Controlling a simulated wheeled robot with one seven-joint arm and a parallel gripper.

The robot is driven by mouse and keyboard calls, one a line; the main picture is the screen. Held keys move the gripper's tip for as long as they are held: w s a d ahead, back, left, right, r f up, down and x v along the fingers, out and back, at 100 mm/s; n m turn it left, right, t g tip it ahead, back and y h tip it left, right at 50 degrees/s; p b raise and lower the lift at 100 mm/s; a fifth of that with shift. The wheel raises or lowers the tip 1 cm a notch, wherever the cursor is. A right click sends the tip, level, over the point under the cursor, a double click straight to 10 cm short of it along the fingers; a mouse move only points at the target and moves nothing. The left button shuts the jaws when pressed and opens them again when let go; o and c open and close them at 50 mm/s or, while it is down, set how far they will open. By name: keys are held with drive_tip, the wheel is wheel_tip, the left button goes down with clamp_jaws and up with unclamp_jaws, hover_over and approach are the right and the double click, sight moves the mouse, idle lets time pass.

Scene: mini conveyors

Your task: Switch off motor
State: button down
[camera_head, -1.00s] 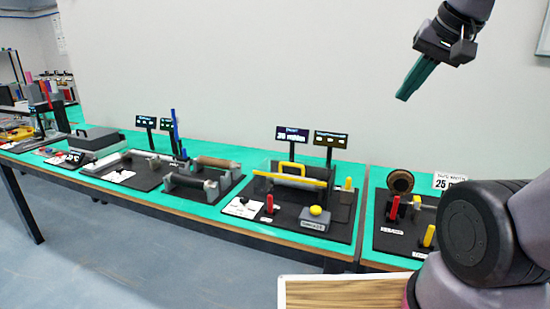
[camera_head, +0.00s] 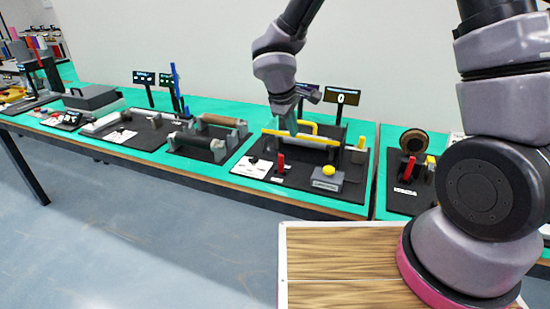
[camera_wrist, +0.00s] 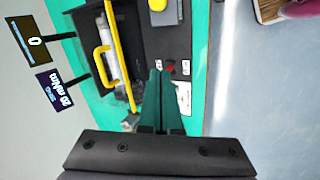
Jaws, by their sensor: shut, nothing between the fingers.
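The conveyor station is a black base (camera_head: 302,179) with a roller under a yellow-framed guard (camera_head: 300,139). A red lever (camera_head: 281,163) stands upright at its front, with a grey box bearing a yellow button (camera_head: 328,169) to the right. My gripper (camera_head: 292,132) has its teal fingers closed and empty, pointing down above the station, partly in front of the guard. In the wrist view, the fingertips (camera_wrist: 160,72) appear right beside a small red part (camera_wrist: 170,70), probably the lever, mostly hidden; contact cannot be told. The guard (camera_wrist: 120,58) is to their left.
One display (camera_head: 343,96) reads 0; another (camera_wrist: 55,88) stands behind the station, partly hidden by my arm in the head view. A white label sheet (camera_head: 264,167) lies at front left. Other roller stations (camera_head: 200,143) stand left, and another with a round disc (camera_head: 414,140) right.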

sight(281, 156)
drive_tip(key=s+a+f+n+y, duration=0.1)
drive_tip(key=a+f+n, duration=0.2)
drive_tip(key=a+f, duration=0.35)
drive_tip(key=x, duration=1)
drive_tip(key=shift+w+d+r, duration=0.2)
drive_tip(key=shift+w, duration=0.4)
drive_tip(key=shift+w+d+r, duration=0.2)
drive_tip(key=shift+w, duration=0.4)
drive_tip(key=shift+w+d, duration=0.15)
drive_tip(key=shift+w, duration=0.35)
drive_tip(key=shift+w+d+r, duration=0.2)
drive_tip(key=shift+w, duration=0.3)
drive_tip(key=shift+w+d+r, duration=0.15)
drive_tip(key=shift+w+d, duration=0.05)
drive_tip(key=shift+w, duration=0.35)
drive_tip(key=shift+s+a+f, duration=0.2)
drive_tip(key=shift+s+f, duration=0.2)
drive_tip(key=shift+s, duration=0.25)
